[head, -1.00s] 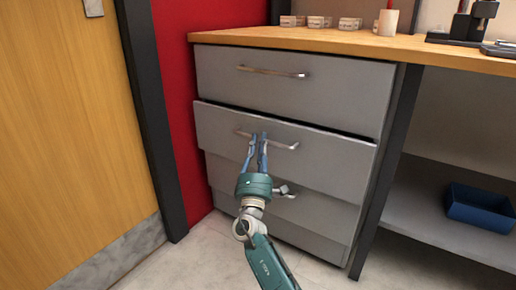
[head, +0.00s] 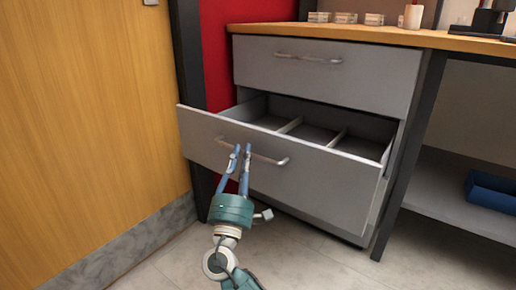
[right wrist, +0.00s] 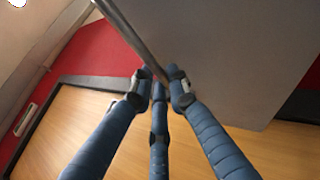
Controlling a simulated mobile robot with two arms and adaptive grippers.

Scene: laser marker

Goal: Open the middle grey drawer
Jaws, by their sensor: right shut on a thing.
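The middle grey drawer (head: 325,185) stands well out of the cabinet in the head view. Its inside shows, empty as far as I can see, with dividers across it. My right gripper (head: 241,152) is shut on the drawer's metal bar handle (head: 265,157), left of the handle's middle. In the right wrist view the blue fingers (right wrist: 160,82) close around the handle bar (right wrist: 135,35), with the grey drawer front (right wrist: 225,50) beside it. My left gripper is not in view.
The top grey drawer (head: 350,75) is shut under the wooden worktop (head: 390,36). A yellow wooden door (head: 90,120) is close on the left. A blue bin (head: 492,190) sits on a shelf at right. Pale floor is clear in front.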

